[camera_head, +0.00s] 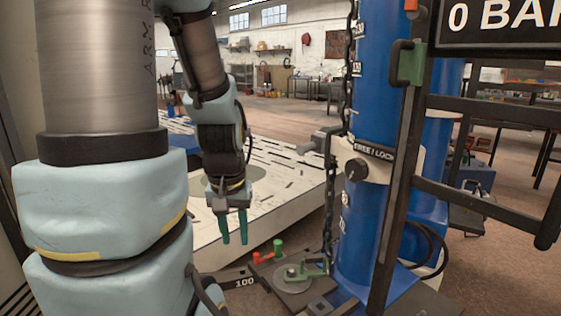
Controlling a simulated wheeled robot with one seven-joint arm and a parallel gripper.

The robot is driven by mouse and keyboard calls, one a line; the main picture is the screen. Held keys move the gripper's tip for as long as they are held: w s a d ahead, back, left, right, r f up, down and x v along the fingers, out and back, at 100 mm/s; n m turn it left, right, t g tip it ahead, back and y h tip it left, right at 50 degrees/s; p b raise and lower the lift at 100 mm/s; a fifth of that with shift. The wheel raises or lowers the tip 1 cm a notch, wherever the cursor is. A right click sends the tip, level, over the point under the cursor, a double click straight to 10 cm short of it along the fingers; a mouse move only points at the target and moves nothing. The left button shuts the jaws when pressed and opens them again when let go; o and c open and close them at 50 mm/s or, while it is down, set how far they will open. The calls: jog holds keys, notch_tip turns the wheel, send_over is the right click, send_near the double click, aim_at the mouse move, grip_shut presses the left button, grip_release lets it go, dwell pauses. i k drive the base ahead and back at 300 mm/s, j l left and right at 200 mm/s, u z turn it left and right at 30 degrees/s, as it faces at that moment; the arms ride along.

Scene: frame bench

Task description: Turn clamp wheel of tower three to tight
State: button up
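A blue tower (375,105) stands right of centre, with a second blue tower (428,205) partly hidden behind it and a dark frame. No tower number is readable, so I cannot tell which is tower three. A dark round knob (356,169) sits on the near tower beside a pale "FREE / LOCK" label (374,150); it may be the clamp wheel, and its setting is unclear. A grey crank (320,141) sticks out left of this tower. My gripper (234,240) points down, left of and lower than the knob. Its teal fingers are apart and empty.
A dark frame (398,200) with a green handle (411,64) crosses in front of the towers. A chain (328,200) hangs beside the near tower. Below are a round plate (294,279) and red (263,257) and green (278,246) levers. A white slatted bed (275,165) lies behind my gripper.

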aim_at(356, 169)
jog(key=k+u, duration=0.25)
jog(key=u, duration=0.25)
jog(key=k+u, duration=0.3)
jog(key=u, duration=0.15)
